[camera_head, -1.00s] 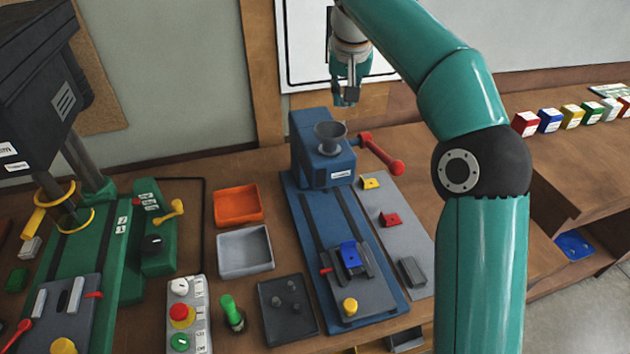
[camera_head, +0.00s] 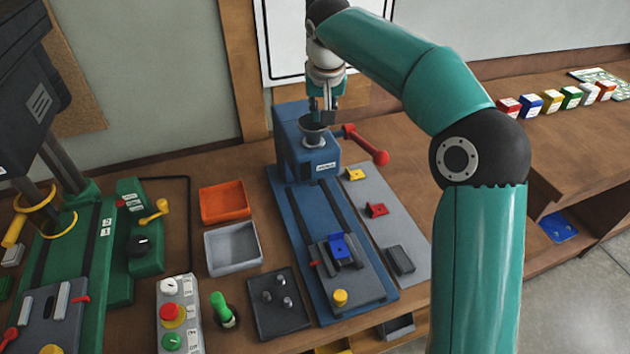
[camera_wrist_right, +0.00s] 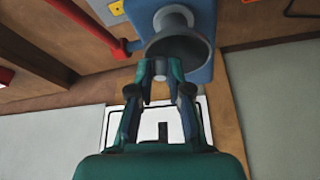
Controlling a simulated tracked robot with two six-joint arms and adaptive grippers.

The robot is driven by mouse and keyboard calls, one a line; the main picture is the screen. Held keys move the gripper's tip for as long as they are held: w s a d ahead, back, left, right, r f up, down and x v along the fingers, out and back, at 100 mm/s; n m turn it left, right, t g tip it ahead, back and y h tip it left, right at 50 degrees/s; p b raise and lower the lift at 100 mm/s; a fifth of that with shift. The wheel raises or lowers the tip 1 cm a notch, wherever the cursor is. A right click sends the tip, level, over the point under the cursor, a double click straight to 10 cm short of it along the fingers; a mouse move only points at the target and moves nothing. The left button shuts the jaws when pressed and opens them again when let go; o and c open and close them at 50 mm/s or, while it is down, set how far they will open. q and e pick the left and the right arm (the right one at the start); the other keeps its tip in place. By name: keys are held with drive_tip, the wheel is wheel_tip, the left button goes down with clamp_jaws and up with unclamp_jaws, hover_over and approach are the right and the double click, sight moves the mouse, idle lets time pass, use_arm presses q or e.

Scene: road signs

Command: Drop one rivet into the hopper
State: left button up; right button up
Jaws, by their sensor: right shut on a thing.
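The hopper (camera_head: 313,137) is a grey funnel on top of the blue press (camera_head: 305,160). My right gripper (camera_head: 322,117) points down just above the hopper. In the right wrist view the fingertips (camera_wrist_right: 160,70) are close together at the mouth of the hopper (camera_wrist_right: 180,48). They are shut on a small light-grey rivet (camera_wrist_right: 160,66), mostly hidden by the fingers. Other rivets (camera_head: 287,302) stand in the dark tray (camera_head: 262,328) in front of the press. My left gripper is in neither view.
A red-knobbed lever (camera_head: 381,157) sticks out right of the hopper. A blue part (camera_head: 341,247) sits in the fixture at the press's front. Orange (camera_head: 223,203) and grey (camera_head: 233,249) trays lie to the left, with a green machine (camera_head: 100,262) beyond. Coloured boxes (camera_head: 531,104) line the right shelf.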

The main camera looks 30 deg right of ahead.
drive_tip(key=o, duration=0.8)
drive_tip(key=shift+r, duration=0.1)
drive_tip(key=v, duration=1.1)
drive_tip(key=shift+s+a+r, duration=0.15)
drive_tip(key=shift+s+r, duration=0.1)
drive_tip(key=shift+r, duration=0.05)
